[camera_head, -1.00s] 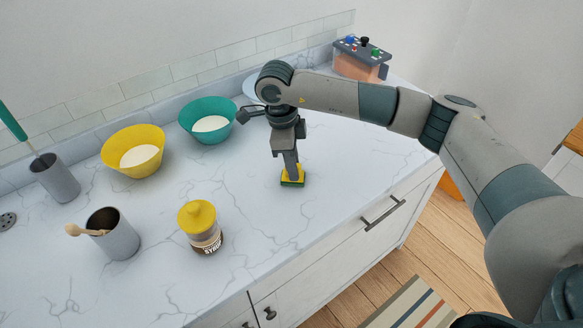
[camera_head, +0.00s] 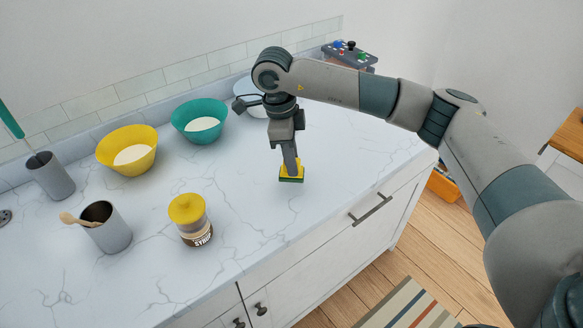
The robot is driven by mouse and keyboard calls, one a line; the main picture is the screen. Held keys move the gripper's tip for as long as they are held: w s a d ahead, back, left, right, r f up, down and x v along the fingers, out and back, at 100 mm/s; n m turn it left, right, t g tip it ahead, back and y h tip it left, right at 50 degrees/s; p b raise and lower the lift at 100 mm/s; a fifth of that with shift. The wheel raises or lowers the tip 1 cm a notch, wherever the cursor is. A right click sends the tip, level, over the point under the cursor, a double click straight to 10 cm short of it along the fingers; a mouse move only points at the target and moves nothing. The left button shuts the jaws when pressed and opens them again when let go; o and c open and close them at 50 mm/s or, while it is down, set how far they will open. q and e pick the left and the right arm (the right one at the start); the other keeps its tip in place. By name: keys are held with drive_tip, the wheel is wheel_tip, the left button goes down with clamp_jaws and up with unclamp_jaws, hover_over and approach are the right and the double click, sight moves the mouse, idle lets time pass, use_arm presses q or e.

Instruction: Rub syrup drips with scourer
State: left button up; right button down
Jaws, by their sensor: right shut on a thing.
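The scourer (camera_head: 291,179), yellow with a dark green underside, is low at the counter surface. My right gripper (camera_head: 291,165) points down and is shut on it. I cannot tell whether the scourer presses on the counter. No syrup drips can be made out on the marbled counter; any under the scourer are hidden. My left gripper is not in view.
A yellow bowl (camera_head: 128,146) and a teal bowl (camera_head: 200,117) with pale contents stand at the back. Two grey cups, one with a wooden spoon (camera_head: 106,230), one with a green-handled tool (camera_head: 50,177), stand left. A control box (camera_head: 350,55) is behind my arm. Counter around the scourer is clear.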

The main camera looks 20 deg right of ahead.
drive_tip(key=shift+s+r+p, duration=0.1)
drive_tip(key=shift+r+p, duration=0.35)
drive_tip(key=shift+r, duration=1.5)
